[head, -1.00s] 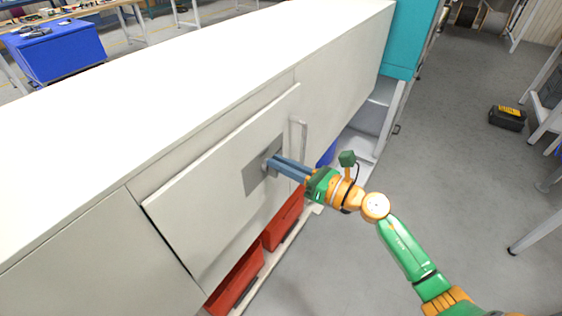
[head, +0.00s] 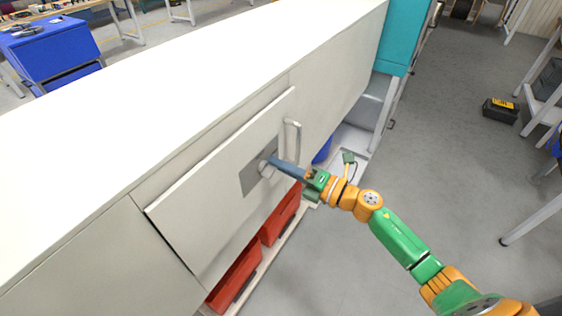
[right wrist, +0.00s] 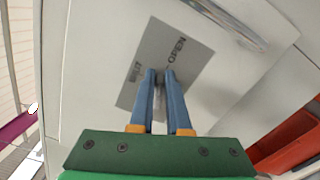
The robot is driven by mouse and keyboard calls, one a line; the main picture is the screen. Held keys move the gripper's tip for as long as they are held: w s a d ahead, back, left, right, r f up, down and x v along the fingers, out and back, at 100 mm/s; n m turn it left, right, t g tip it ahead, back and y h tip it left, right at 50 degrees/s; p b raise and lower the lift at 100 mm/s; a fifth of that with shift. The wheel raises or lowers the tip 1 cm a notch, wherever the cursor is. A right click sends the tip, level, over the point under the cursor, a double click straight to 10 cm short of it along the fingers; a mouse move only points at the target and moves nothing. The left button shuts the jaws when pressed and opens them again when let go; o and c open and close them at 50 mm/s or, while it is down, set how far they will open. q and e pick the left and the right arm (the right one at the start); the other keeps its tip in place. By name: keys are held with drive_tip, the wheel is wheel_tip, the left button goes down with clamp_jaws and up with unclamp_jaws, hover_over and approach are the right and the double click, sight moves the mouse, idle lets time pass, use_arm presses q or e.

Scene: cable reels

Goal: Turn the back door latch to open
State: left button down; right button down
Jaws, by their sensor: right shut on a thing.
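The door (head: 205,205) is a pale panel in the front of a long white-topped cabinet, with its edges proud of the cabinet face. A grey plate (head: 250,181) on the door carries the small metal latch (head: 264,168). In the right wrist view the plate (right wrist: 184,45) has the word OPEN at its upper right and another, hard-to-read word at its left. My right gripper (head: 271,161) is shut on the latch, its blue fingers on either side of it. The fingers (right wrist: 160,73) hide much of the latch (right wrist: 160,82). My left gripper is out of view.
A metal bar handle (head: 294,140) is fixed right of the plate, close to my right fingers. Red bins (head: 236,276) sit on a low shelf under the cabinet. A teal cabinet (head: 403,40) stands at the far end. The grey floor at right is mostly clear.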

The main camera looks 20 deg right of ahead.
drive_tip(key=shift+f+m+p, duration=0.25)
drive_tip(key=shift+f+m, duration=0.05)
drive_tip(key=shift+m, duration=0.7)
drive_tip(key=shift+f+m+p, duration=0.2)
drive_tip(key=shift+f+m, duration=0.05)
drive_tip(key=shift+m, duration=0.75)
drive_tip(key=c, duration=0.9)
unclamp_jaws()
drive_tip(key=shift+a, duration=0.1)
drive_tip(key=shift+a+r, duration=0.1)
drive_tip(key=b+v, duration=0.1)
drive_tip(key=v, duration=0.6)
drive_tip(key=shift+b, duration=0.3)
